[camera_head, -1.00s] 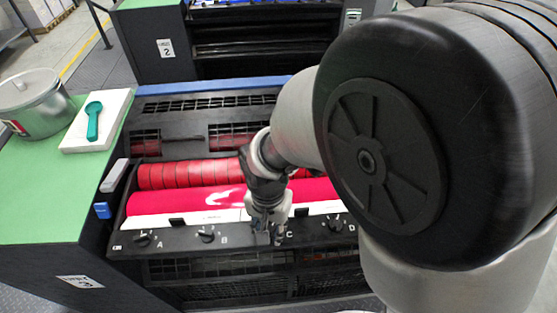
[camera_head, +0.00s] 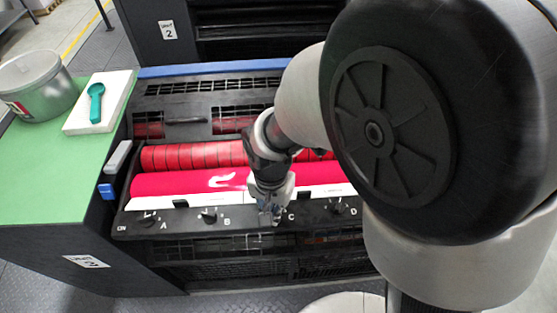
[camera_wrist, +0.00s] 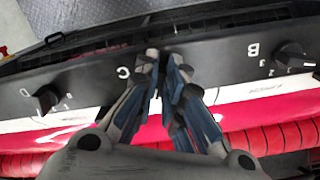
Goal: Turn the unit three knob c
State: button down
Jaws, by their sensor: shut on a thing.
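The unit three panel (camera_head: 185,222) is a black strip with lettered knobs along the front of the ink unit. My gripper (camera_wrist: 162,70) is at knob c (camera_wrist: 147,62), with its blue-grey fingers closed on it. Knob c is mostly covered by the fingers, so its pointer position cannot be read. In the head view my gripper (camera_head: 270,212) reaches down to the panel just left of the letter C. Knob b (camera_head: 209,215) is to the left and knob d (camera_head: 337,206) to the right; in the wrist view, knob b (camera_wrist: 292,56) is right and knob d (camera_wrist: 46,98) left.
Magenta and red rollers (camera_head: 185,183) lie behind the panel. A green top (camera_head: 45,185) at left holds a metal can (camera_head: 38,88) and a white block (camera_head: 78,118) with a teal spoon (camera_head: 95,103). My arm hides the right side.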

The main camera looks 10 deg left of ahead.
jog(key=shift+n, duration=0.3)
jog(key=n, duration=0.3)
jog(key=n+p, duration=0.1)
jog(key=shift+d+n, duration=0.3)
jog(key=shift+w+d+n+p, duration=0.1)
jog(key=shift+n+p, duration=0.15)
jog(key=shift+n, duration=0.85)
jog(key=shift+w+d+n+p, duration=0.1)
jog(key=shift+n+p, duration=0.1)
jog(key=shift+n, duration=0.9)
jog(key=c, duration=1.7)
grip_release()
